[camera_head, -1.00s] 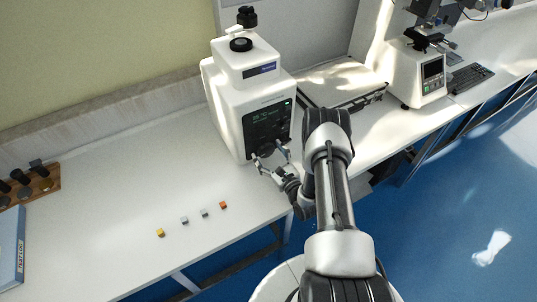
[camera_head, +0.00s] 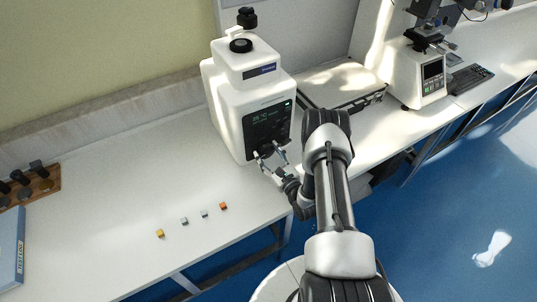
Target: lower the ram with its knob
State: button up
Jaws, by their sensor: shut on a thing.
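A white machine (camera_head: 233,108) with a dark front panel (camera_head: 268,128) stands on the bench. A dark round knob (camera_head: 265,150) sits low on its front panel, partly covered by my gripper's fingers. My gripper (camera_head: 269,157) is at the lower front of the machine, shut on this knob, with one finger on each side. The arm comes in from the lower right. The ram itself cannot be made out from this view.
Several small cubes, among them a yellow one (camera_head: 160,233) and an orange one (camera_head: 223,206), lie on the bench in front. A flat grey-topped unit (camera_head: 343,84) and another tester (camera_head: 420,75) stand to the right.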

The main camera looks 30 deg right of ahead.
jog(key=n+b, duration=0.1)
jog(key=n, duration=0.4)
jog(key=shift+f+n+b, duration=0.1)
jog(key=shift+n+b, duration=0.2)
jog(key=shift+b, duration=0.1)
jog(key=n+b, duration=0.1)
jog(key=n, duration=0.4)
jog(key=n+b, duration=0.2)
jog(key=n, duration=0.4)
jog(key=shift+f, duration=0.1)
jog(key=n+b, duration=0.1)
jog(key=n, duration=0.4)
jog(key=shift+n+b, duration=0.3)
jog(key=o, duration=1.1)
jog(key=shift+c, duration=0.2)
